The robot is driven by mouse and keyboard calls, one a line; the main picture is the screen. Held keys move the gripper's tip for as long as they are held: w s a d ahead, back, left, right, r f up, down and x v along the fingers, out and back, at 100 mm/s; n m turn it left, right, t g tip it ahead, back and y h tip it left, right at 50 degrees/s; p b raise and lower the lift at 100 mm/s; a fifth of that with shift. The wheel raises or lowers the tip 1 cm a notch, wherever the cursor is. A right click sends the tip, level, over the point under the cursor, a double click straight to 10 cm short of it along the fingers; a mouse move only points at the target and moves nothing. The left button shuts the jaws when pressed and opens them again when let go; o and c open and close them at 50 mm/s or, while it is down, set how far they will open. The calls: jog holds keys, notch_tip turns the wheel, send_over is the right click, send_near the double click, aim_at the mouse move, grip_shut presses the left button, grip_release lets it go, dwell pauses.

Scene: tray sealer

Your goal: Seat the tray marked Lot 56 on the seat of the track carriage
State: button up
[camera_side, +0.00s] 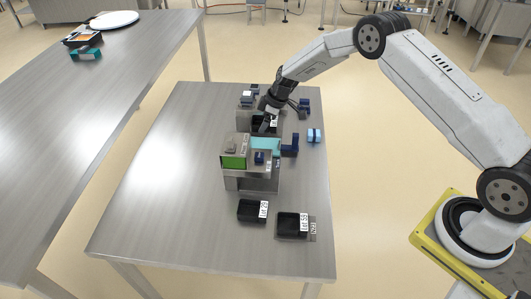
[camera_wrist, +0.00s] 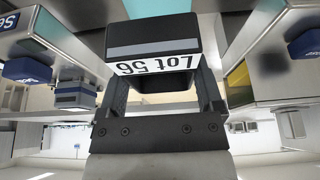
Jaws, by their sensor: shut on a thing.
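The black tray marked Lot 56 (camera_wrist: 153,35) fills the top middle of the wrist view, its white label facing the camera. My gripper (camera_wrist: 162,88) is shut on this tray, one finger on each side. In the side view my gripper (camera_side: 266,123) is low over the back half of the sealer, and the dark tray (camera_side: 259,125) shows beside its fingers. A teal part (camera_side: 265,145) lies just in front of it on the machine; I cannot tell whether it is the track carriage. The carriage seat is not clearly visible, nor whether the tray touches anything below.
The sealer's box with a green screen (camera_side: 234,162) stands in front of my gripper. Dark blue parts (camera_side: 290,146) and a light blue block (camera_side: 314,136) are to its right. Trays Lot 29 (camera_side: 247,212) and Lot 59 (camera_side: 288,226) lie near the front edge. The table's left side is clear.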

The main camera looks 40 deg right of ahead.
aim_at(261, 146)
jog(key=shift+f, duration=3.65)
jog(key=shift+f, duration=0.35)
jog(key=o, duration=1)
jog(key=shift+s+a+f, duration=0.1)
jog(key=shift+s, duration=0.05)
jog(key=shift+o, duration=0.2)
jog(key=shift+w+r, duration=0.2)
jog(key=shift+r, duration=4.05)
